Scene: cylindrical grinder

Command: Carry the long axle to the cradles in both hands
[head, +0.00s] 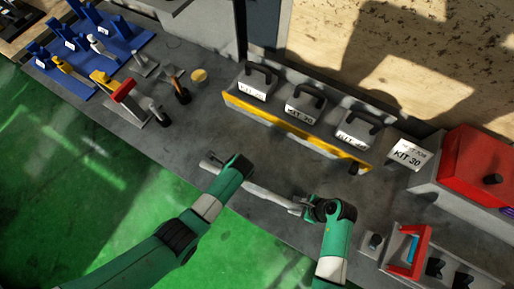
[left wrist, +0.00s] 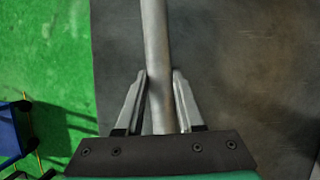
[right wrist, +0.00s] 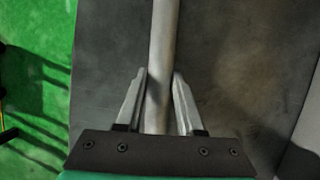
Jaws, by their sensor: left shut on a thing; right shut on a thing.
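The long axle (head: 270,195) is a grey metal rod, held slantwise over the grey bench in the head view. My left gripper (left wrist: 159,78) is shut on the axle, which runs between its fingers in the left wrist view (left wrist: 155,40). My right gripper (right wrist: 159,78) is shut on the axle towards its right end; the rod also shows in the right wrist view (right wrist: 163,40). In the head view my left wrist hides part of the rod. Black notched blocks (head: 435,267) at the lower right may be the cradles; I cannot tell for sure.
A grey rack with a yellow edge (head: 300,133) holds handled kit boxes behind the axle. Blue trays (head: 95,45) and tools fill the back left. Bench between rack and axle is mostly clear.

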